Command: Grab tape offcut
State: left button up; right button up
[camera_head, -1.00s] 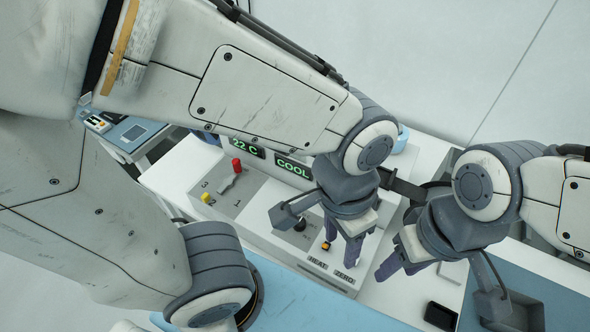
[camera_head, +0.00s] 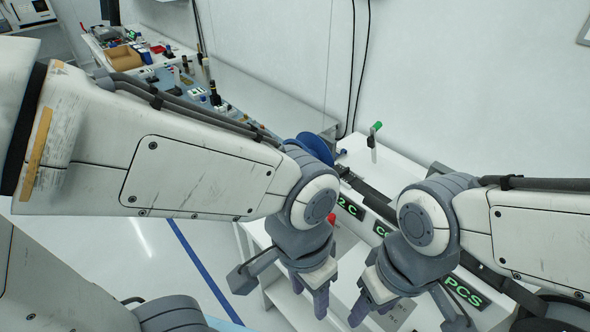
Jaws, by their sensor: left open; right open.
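I cannot make out a tape offcut in the head view. My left gripper (camera_head: 309,292) is open, with its purple-grey fingers pointing down in front of the white machine. My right gripper (camera_head: 368,305) is open just to the right of it, its fingers also pointing down. I see nothing held in either gripper. Both arms hide much of the machine and its top.
A white machine bears green displays, one reading PCS (camera_head: 463,291). A green-topped tool (camera_head: 374,138) stands on the white surface behind. A blue round object (camera_head: 316,147) is partly hidden by my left arm. A cluttered bench (camera_head: 165,65) stands back left.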

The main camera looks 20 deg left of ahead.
aim_at(344, 175)
jog(key=u, duration=0.05)
jog(key=k, duration=1.1)
jog(key=u, duration=1.2)
jog(key=i, duration=0.75)
jog(key=u, duration=0.5)
jog(key=i, duration=0.7)
jog(key=z, duration=0.6)
jog(key=i, duration=0.7)
jog(key=z, duration=0.95)
jog(key=i, duration=0.25)
jog(key=z, duration=0.25)
